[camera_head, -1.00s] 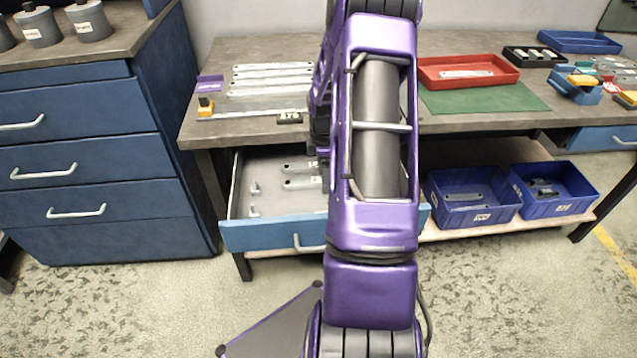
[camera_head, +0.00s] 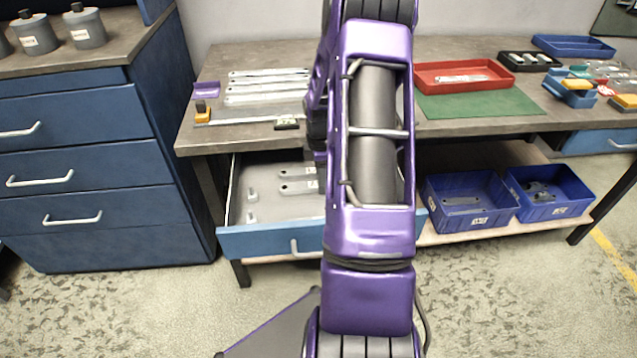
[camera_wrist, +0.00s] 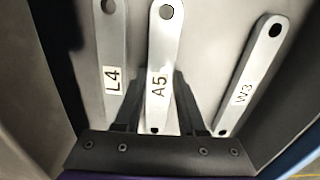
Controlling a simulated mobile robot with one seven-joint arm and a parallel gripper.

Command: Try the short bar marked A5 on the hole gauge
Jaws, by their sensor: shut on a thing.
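The short bar marked A5 (camera_wrist: 162,50) is a flat grey bar with a hole at its far end, seen in the wrist view. My gripper (camera_wrist: 156,100) is shut on it near its close end, one finger on each side. Bars marked L4 (camera_wrist: 112,45) and W3 (camera_wrist: 258,65) lie to its left and right, apart from it. I cannot tell which thing is the hole gauge.
Two small pegs (camera_head: 252,194) stand at the drawer's left. Blue bins (camera_head: 470,222) stand on the lower shelf.

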